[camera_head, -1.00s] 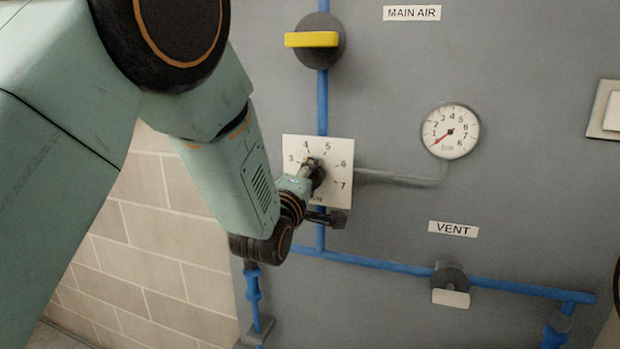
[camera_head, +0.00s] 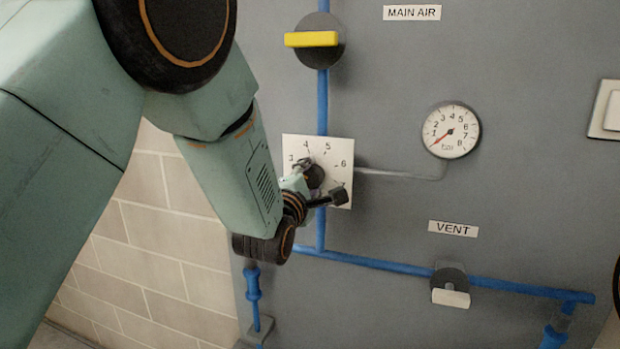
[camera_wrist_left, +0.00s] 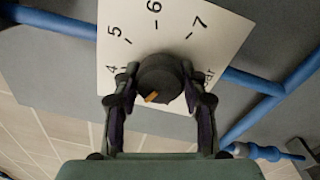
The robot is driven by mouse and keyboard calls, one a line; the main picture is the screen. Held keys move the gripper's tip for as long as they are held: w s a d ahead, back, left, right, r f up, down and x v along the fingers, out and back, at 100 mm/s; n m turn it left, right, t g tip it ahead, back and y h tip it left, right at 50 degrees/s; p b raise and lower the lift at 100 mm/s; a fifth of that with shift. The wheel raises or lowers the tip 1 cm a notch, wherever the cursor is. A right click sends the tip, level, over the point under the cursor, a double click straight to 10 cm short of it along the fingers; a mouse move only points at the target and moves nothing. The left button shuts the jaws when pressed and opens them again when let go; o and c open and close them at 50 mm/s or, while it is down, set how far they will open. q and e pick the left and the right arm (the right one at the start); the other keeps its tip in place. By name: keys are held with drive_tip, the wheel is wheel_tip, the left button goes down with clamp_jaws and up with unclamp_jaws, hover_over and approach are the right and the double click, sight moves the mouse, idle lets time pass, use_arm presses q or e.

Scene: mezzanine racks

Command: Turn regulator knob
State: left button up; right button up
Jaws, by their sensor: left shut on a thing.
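The regulator knob (camera_wrist_left: 160,77) is black and round with an orange mark, in front of a white numbered dial plate (camera_wrist_left: 150,20). In the head view the knob (camera_head: 314,176) sits on the plate (camera_head: 340,160), partly hidden by my left gripper (camera_head: 308,176). In the left wrist view my left gripper (camera_wrist_left: 160,90) has one finger on each side of the knob and is shut on it. The orange mark points to the lower left of that view. A round gauge (camera_head: 451,131) has its red needle at the low end. My right gripper is not in view.
A yellow-handled main air valve (camera_head: 312,40) is above the dial. A vent valve (camera_head: 450,286) is at lower right. Blue pipes (camera_head: 380,263) run along the grey panel (camera_head: 390,90). A brick wall (camera_head: 150,230) is at left.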

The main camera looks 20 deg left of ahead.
use_arm(q)
drive_tip(key=shift+f, duration=0.15)
drive_tip(key=o, duration=1.2)
drive_tip(key=shift+d, duration=0.15)
drive_tip(key=shift+c, duration=0.2)
drive_tip(key=shift+s, duration=3.75)
